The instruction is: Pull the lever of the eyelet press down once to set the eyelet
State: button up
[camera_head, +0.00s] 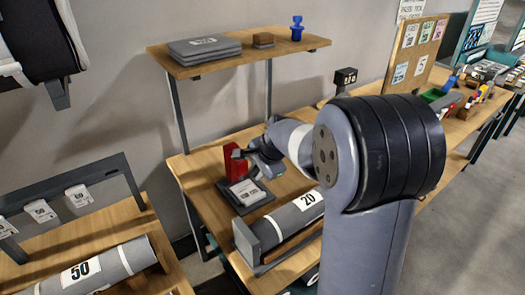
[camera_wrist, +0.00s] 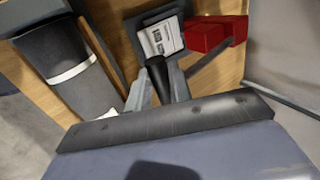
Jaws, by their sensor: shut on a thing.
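The eyelet press has a red body (camera_head: 233,161) and a dark base plate (camera_head: 262,203) on the wooden bench. A white printed card (camera_head: 246,191) lies on the base. In the wrist view the red body (camera_wrist: 214,34) is at the upper right and the card (camera_wrist: 161,38) at the top middle. My gripper (camera_wrist: 160,78) is shut on the black grip of the lever (camera_wrist: 156,70), with a finger on either side. In the head view my gripper (camera_head: 258,163) is beside the red body, above the base. My fingers hide part of the lever, and its angle is hard to tell.
A grey roll marked 20 (camera_head: 295,214) lies in a holder just in front of the press. A shelf (camera_head: 240,50) with grey folded material stands above the bench. Another bench at lower left holds a roll marked 50 (camera_head: 88,270). Bins and tools are at far right.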

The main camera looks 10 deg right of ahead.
jog(key=shift+f, duration=0.15)
jog(key=shift+s+f+b, duration=0.15)
jog(key=shift+f+b, duration=0.45)
jog(key=shift+f, duration=0.2)
jog(key=shift+s+d+f+b, duration=0.1)
jog(key=shift+f+b, duration=0.55)
jog(key=shift+f, duration=0.3)
